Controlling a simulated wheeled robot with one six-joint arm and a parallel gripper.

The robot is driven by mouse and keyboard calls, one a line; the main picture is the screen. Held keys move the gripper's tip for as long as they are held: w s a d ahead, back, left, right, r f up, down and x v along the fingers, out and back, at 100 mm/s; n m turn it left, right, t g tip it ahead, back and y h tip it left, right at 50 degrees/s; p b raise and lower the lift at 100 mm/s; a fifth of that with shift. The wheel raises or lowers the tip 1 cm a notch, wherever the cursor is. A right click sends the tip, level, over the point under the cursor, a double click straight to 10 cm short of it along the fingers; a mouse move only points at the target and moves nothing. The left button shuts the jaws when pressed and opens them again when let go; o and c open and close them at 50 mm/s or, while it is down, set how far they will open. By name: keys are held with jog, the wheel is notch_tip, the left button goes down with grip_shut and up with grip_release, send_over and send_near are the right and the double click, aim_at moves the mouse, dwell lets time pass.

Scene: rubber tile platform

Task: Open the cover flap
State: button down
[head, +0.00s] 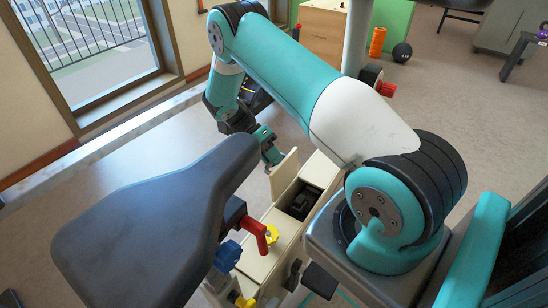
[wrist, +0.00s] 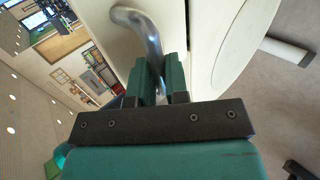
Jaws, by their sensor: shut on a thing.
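The cover flap (head: 284,177) is a cream panel standing raised at the left edge of an open compartment in a long cream housing (head: 320,170). A dark part (head: 301,203) shows inside the compartment. My gripper (head: 272,152) is at the flap's left side in the head view. In the wrist view, my gripper's teal fingers (wrist: 160,80) are closed around the lower part of a bent metal handle (wrist: 143,30) beside a cream panel (wrist: 103,18). The fingers partly hide the handle's end.
A large dark padded seat (head: 150,225) is in front of and left of the flap. A red lever (head: 262,233), a yellow knob (head: 271,235) and a blue knob (head: 228,255) sit near it.

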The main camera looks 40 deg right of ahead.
jog(key=c, duration=1.1)
grip_release()
jog(key=shift+s+a+f, duration=0.2)
jog(key=shift+a, duration=0.05)
jog(key=shift+d, duration=0.1)
jog(key=shift+r, duration=0.1)
jog(key=p+v, duration=0.3)
jog(key=v, duration=0.4)
jog(key=shift+w+r, duration=0.1)
jog(key=shift+w, duration=0.15)
